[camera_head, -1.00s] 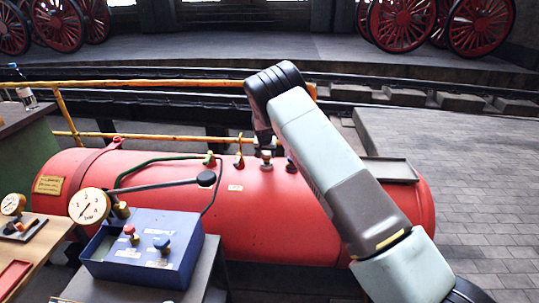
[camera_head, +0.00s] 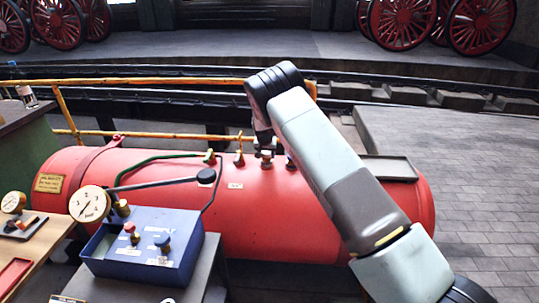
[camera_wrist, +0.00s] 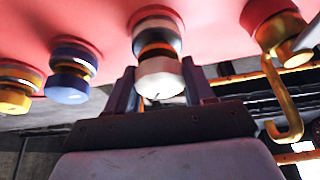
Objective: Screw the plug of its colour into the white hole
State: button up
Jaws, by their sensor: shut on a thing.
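My gripper (camera_wrist: 159,68) is shut on the white plug (camera_wrist: 162,86), one finger on each side of it. The plug is upright against a dark fitting with an orange-brown band on the red boiler (camera_wrist: 100,20). I cannot tell how deep its thread sits. In the wrist view a blue plug (camera_wrist: 70,75) and a yellow plug (camera_wrist: 15,88) sit in the boiler in a row to the left. In the head view my gripper (camera_head: 265,146) is on top of the boiler (camera_head: 270,215), and my arm hides part of the row.
A brass hooked fitting (camera_wrist: 285,70) stands close beside my gripper. Valves (camera_head: 239,157) and a pipe lie left along the boiler top. A shallow tray (camera_head: 390,168) is at right. A blue box (camera_head: 140,245) with knobs and a gauge (camera_head: 89,204) stand in front.

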jog(key=shift+f, duration=0.45)
dwell(0.5)
jog(key=o, duration=1.3)
jog(key=shift+c, duration=0.8)
jog(key=shift+w+d, duration=0.1)
jog(key=n+y, duration=0.2)
jog(key=n, duration=0.3)
jog(key=shift+n, duration=0.4)
jog(key=n+g+y, duration=0.1)
jog(key=n, duration=0.3)
jog(key=shift+y, duration=0.4)
jog(key=shift+n+g+y, duration=0.3)
jog(key=shift+n+g, duration=0.3)
jog(key=shift+n, duration=0.9)
